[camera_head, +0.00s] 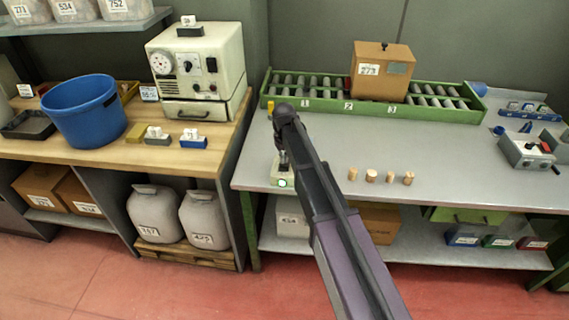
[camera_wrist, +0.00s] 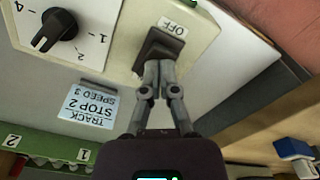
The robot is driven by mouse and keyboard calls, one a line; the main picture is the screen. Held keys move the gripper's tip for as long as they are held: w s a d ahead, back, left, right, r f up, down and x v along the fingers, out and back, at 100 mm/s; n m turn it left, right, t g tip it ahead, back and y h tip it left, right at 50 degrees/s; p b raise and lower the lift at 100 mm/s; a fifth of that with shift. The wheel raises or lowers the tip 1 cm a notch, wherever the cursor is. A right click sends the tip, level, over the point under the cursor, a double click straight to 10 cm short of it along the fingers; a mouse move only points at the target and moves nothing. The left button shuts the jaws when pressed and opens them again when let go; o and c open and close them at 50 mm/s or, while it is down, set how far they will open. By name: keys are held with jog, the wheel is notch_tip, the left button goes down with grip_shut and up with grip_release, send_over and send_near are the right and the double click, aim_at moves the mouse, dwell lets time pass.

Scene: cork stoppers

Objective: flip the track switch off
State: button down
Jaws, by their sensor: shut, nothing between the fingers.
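The track switch (camera_wrist: 158,45) shows in the wrist view as a dark lever or rocker on a cream housing, next to an OFF label (camera_wrist: 172,25). My gripper (camera_wrist: 156,66) is shut and empty, its fingertips at the switch and seemingly touching it; the fingers cover part of it. In the head view, the small pale switch box (camera_head: 282,174) stands near the front left of the grey table, with my gripper (camera_head: 283,159) right over it. The lever's exact tilt is hard to tell.
Beside the switch, the wrist view shows a black dial (camera_wrist: 54,32) and a sign reading "TRACK STOP 2 SPEED 3" (camera_wrist: 91,108). Several corks (camera_head: 371,176) stand to the right on the grey table (camera_head: 450,160). A green roller track (camera_head: 440,113) runs along the back.

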jog(key=shift+f+b, duration=0.5)
jog(key=shift+b, duration=0.05)
dwell(0.4)
jog(key=shift+r, duration=0.1)
jog(key=shift+r+p, duration=3.4)
jog(key=shift+p, duration=0.2)
jog(key=s+d+m, duration=0.5)
jog(key=s+d, duration=1.8)
jog(key=shift+s+d+m, duration=0.25)
jog(key=shift+d+m, duration=0.05)
jog(key=shift+d, duration=0.1)
